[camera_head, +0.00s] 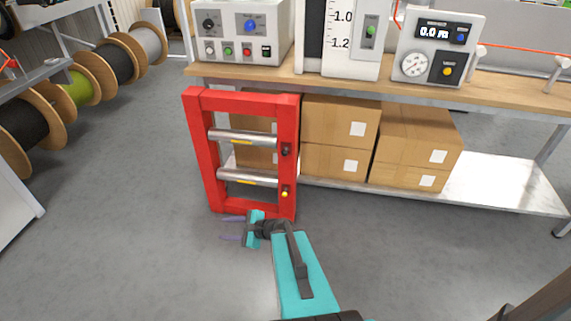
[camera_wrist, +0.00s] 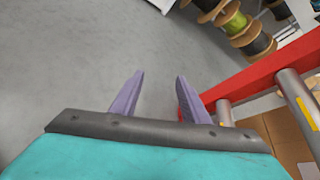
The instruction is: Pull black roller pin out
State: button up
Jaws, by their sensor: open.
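A red frame (camera_head: 195,150) stands upright in front of the bench and holds an upper metal roller (camera_head: 243,137) and a lower one (camera_head: 247,178). On its right post is an upper dark pin fitting (camera_head: 286,150), apparently the black roller pin, and a lower fitting with a yellow knob (camera_head: 285,194). My gripper (camera_head: 230,228) is open and empty, low by the frame's bottom bar, with its fingers pointing left. In the wrist view my gripper (camera_wrist: 160,77) shows two purple fingers spread over grey floor. The red frame (camera_wrist: 262,75) and rollers are at right there; neither pin shows clearly.
A wooden bench (camera_head: 390,88) with instruments runs behind the frame. Cardboard boxes (camera_head: 410,150) sit on its lower shelf (camera_head: 500,185). Cable reels (camera_head: 80,85) line the left side. The grey floor left of the frame is clear.

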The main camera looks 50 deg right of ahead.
jog(key=s+d+r+m+t+h+b, duration=0.1)
jog(key=s+d+r+m+h, duration=0.1)
jog(key=d, duration=0.8)
jog(key=s+d+r+m+t+h+b, duration=0.2)
jog(key=d+m+h, duration=0.4)
jog(key=d+m, duration=0.3)
jog(key=s+d+r+m+t+h+b, duration=0.1)
jog(key=s+d+r+m+h, duration=0.3)
jog(key=d, duration=0.8)
jog(key=shift+d+r+m+t+h+b, duration=0.15)
jog(key=shift+r+m+t+h+b, duration=0.15)
jog(key=shift+r+m+b, duration=0.45)
jog(key=shift+w+m, duration=0.1)
jog(key=shift+m, duration=0.15)
jog(key=b+x, duration=0.3)
jog(key=b, duration=0.2)
jog(key=shift+f, duration=0.15)
jog(key=b+x, duration=0.2)
jog(key=b, duration=0.4)
jog(key=shift+w, duration=0.1)
